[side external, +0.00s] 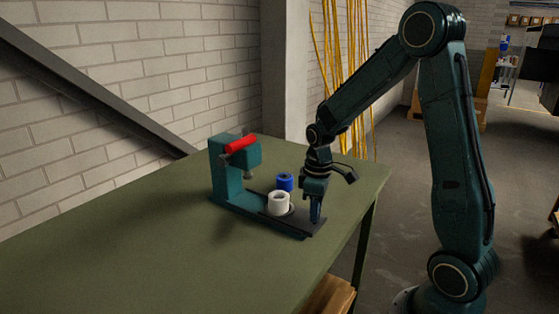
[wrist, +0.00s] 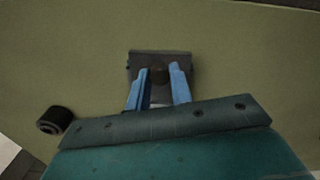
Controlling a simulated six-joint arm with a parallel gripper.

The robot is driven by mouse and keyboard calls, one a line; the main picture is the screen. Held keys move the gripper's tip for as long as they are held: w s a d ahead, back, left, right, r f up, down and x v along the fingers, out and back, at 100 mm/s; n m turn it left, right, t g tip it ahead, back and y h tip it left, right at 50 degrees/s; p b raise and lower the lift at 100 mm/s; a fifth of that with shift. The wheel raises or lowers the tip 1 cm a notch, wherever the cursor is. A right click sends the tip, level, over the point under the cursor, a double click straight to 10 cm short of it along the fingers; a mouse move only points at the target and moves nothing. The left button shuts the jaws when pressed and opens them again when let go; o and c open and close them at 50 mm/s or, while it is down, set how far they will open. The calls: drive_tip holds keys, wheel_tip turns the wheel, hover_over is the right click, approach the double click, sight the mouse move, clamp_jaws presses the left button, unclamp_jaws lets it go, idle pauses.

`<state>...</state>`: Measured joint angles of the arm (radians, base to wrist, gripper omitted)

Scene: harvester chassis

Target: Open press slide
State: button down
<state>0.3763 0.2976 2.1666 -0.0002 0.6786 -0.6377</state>
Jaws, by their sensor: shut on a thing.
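The teal press (side external: 226,185) with a red handle (side external: 241,144) stands on the green table. Its dark press slide (side external: 303,226) extends out from the base toward the right, with a white hollow cylinder (side external: 279,204) standing on it. My gripper (side external: 316,217) points down at the slide's outer end. In the wrist view, the blue fingers of my gripper (wrist: 159,74) are on either side of a small dark round knob (wrist: 159,77) on the slide's end plate (wrist: 160,57). The gripper is shut on this knob. The white cylinder is not visible in the wrist view.
A blue hollow cylinder (side external: 285,182) stands on the table (side external: 130,250) just behind the slide. A dark cylinder (wrist: 55,120) lies at left in the wrist view; I cannot tell if it is the same one. The table's front left is clear. Its right edge is near my gripper.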

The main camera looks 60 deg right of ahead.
drive_tip(key=c, duration=1.2)
unclamp_jaws()
drive_tip(key=shift+c, duration=0.2)
drive_tip(key=shift+r, duration=0.15)
wheel_tip(320, 180, up, 14)
drive_tip(key=shift+f, duration=0.2)
